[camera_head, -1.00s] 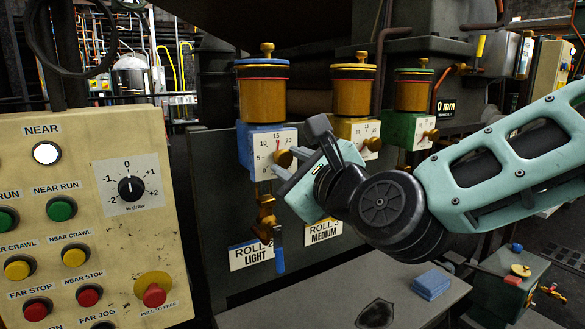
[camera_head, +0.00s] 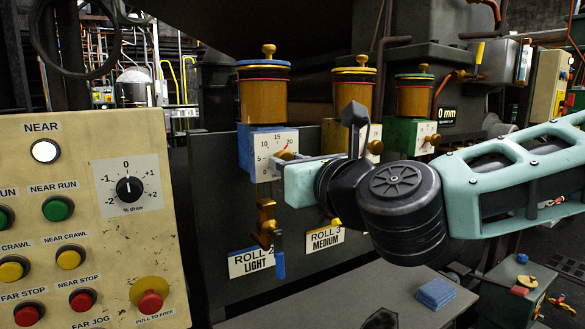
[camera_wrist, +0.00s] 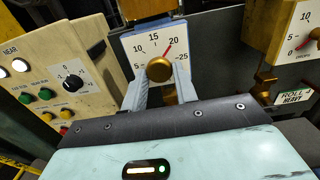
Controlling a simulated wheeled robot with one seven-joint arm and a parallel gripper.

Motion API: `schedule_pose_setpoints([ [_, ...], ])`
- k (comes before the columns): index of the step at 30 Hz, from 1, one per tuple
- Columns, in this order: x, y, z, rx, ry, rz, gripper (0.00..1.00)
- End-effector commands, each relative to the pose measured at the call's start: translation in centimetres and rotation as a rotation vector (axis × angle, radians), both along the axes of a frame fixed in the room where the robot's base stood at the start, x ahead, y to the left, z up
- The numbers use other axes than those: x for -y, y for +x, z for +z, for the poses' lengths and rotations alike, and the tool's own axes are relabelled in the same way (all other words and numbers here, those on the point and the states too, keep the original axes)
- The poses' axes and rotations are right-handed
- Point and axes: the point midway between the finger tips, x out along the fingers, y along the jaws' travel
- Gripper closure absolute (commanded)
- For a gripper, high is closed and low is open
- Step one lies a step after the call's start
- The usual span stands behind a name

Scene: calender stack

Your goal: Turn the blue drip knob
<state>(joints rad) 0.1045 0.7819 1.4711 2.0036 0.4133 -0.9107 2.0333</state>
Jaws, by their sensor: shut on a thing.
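The blue drip unit (camera_head: 249,135) hangs on the dark machine under an amber oil cup (camera_head: 263,92) with a blue lid. Its white dial (camera_head: 281,138) reads 5 to 25, and the red needle points close to 20 in the wrist view. The round brass drip knob (camera_wrist: 159,69) sits at the dial's lower middle. My gripper (camera_head: 275,164) is shut on this knob, coming from the right. In the wrist view its two grey fingers (camera_wrist: 159,84) lie on either side of the knob. In the head view the knob is partly hidden by the fingers.
A yellow-lidded oil cup (camera_head: 352,90) and a green-lidded one (camera_head: 414,95) stand to the right, close behind my arm. A control panel (camera_head: 95,215) with several buttons is at left. A brass valve with a blue handle (camera_head: 281,254) hangs below.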

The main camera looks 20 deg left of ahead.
Motion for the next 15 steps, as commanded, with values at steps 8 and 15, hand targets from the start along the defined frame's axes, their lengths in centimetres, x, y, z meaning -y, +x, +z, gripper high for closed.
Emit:
schedule_pose_setpoints([
  [8, 0.03, 0.05, -0.16, -0.013, 0.007, -0.001, 0.94],
  [15, 0.03, 0.05, -0.17, -0.013, 0.006, -0.001, 0.63],
])
